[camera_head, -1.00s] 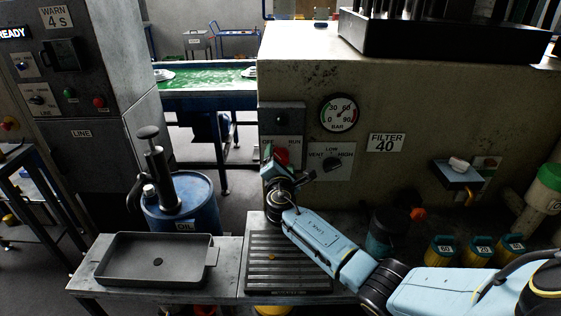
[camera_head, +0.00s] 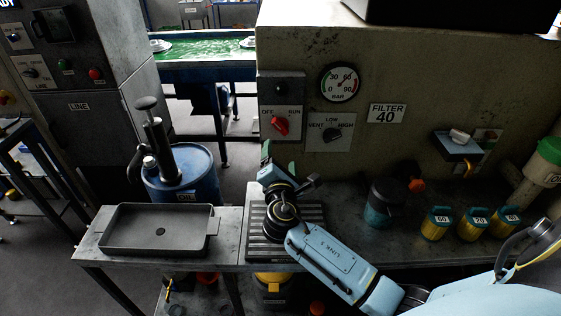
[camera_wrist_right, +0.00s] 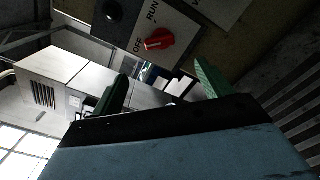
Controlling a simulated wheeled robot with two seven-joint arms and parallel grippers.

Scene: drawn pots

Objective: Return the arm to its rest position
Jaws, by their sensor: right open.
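My right arm comes in from the lower right in the head view. Its gripper (camera_head: 278,165) is over the slatted grate, in front of the machine and below the red OFF/RUN switch (camera_head: 280,125). The switch also shows in the right wrist view (camera_wrist_right: 158,40), beyond the fingers and apart from them. The two green fingers (camera_wrist_right: 160,88) are spread with nothing between them. My left gripper is not in view.
A grey tray (camera_head: 118,246) sits on the bench's left part, with a blue OIL drum (camera_head: 206,178) behind it. A dark pot (camera_head: 383,203) and several yellow filter cans (camera_head: 436,224) stand right of my arm. A gauge (camera_head: 340,83) is on the machine.

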